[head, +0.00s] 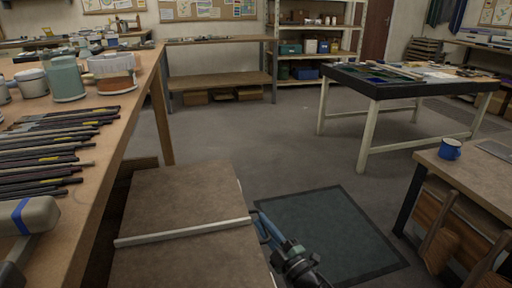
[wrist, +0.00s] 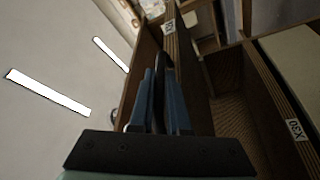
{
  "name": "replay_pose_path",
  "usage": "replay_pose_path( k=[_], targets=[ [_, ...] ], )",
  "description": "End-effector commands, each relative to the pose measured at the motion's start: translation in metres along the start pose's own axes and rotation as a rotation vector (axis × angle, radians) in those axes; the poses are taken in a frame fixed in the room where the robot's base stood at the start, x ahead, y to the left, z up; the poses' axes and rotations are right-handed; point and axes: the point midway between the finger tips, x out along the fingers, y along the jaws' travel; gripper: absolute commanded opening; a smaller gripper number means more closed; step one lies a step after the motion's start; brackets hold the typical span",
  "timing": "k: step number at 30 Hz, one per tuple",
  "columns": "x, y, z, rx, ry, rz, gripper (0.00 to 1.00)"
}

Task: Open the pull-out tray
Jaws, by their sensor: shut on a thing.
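The pull-out tray (head: 190,198) appears to be the flat brown panel at the lower left of the head view, beside and below the wooden workbench, with a pale strip across it. My gripper (head: 257,218) is at its right edge, with blue fingers. In the wrist view my gripper (wrist: 160,78) is shut on a dark, narrow part between its fingers, which looks like a handle or rim of the tray. The wooden front (wrist: 178,50) with a small label shows just behind the fingers. The exact contact is partly hidden by the fingers.
A dark floor mat (head: 325,235) lies right of the tray. A table with a blue mug (head: 450,149) stands at right, and a black-edged table (head: 375,92) farther back. Grey floor between them is clear.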

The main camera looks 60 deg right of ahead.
Motion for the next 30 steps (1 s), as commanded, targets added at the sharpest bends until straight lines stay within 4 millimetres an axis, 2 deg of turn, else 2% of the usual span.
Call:
replay_pose_path(
  k=[8,9,11,20,26,30],
  targets=[
    [0.0,-0.001,0.0,0.0,-0.001,-0.002,0.0],
    [0.0,-0.001,0.0,0.0,-0.001,-0.002,0.2],
    [0.0,-0.001,0.0,0.0,-0.001,-0.002,0.27],
    [-0.001,0.0,0.0,0.0,-0.001,0.0,0.27],
    [-0.025,0.003,-0.001,0.002,-0.005,0.001,0.27],
    [-0.056,0.004,-0.001,0.003,-0.008,0.001,0.27]
  ],
)
